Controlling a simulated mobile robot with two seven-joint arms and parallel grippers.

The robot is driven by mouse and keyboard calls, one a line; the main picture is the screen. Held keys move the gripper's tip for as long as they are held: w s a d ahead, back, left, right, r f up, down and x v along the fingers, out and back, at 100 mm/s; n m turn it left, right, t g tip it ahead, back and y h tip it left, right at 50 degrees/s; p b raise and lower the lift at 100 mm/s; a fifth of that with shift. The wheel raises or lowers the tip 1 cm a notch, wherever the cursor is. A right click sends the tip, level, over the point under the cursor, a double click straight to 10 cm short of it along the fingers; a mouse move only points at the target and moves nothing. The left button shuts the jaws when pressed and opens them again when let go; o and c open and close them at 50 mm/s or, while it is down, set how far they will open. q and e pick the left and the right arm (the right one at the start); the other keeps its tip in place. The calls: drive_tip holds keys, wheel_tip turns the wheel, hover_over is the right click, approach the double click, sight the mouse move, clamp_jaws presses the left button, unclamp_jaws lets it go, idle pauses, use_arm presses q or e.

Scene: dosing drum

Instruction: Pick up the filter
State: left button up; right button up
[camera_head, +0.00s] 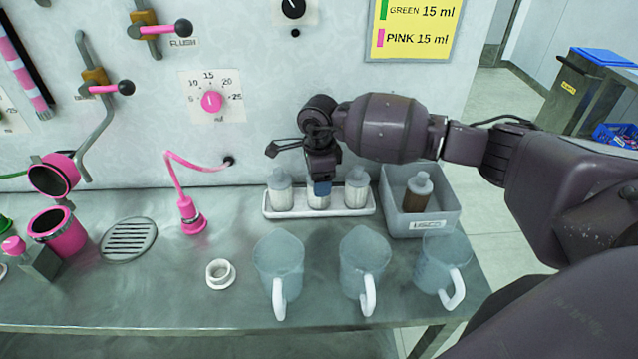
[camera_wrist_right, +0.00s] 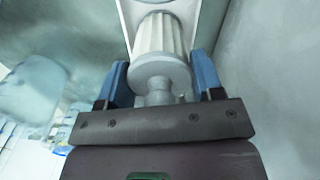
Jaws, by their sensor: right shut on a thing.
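Several white ribbed filters with pale caps stand in a white tray (camera_head: 340,212) against the wall panel. The left one (camera_head: 281,190) and the right one (camera_head: 356,187) stand free. My right gripper (camera_head: 319,188) comes down from above onto the middle filter (camera_head: 318,202) and hides its top. In the right wrist view, the blue fingers of my right gripper (camera_wrist_right: 160,84) lie on both sides of the pale cap, shut on that filter (camera_wrist_right: 158,45). The filter is upright and appears to be still in the tray. My left gripper is not in view.
A grey bin (camera_head: 437,215) with a brown used filter (camera_head: 416,192) stands right of the tray. Several clear jugs (camera_head: 279,262) stand in front. A white ring (camera_head: 220,274), a pink nozzle (camera_head: 190,215) and a drain grate (camera_head: 129,239) are to the left.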

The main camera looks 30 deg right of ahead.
wheel_tip(320, 180, up, 10)
drive_tip(key=shift+f, duration=0.1)
idle(0.4)
idle(0.5)
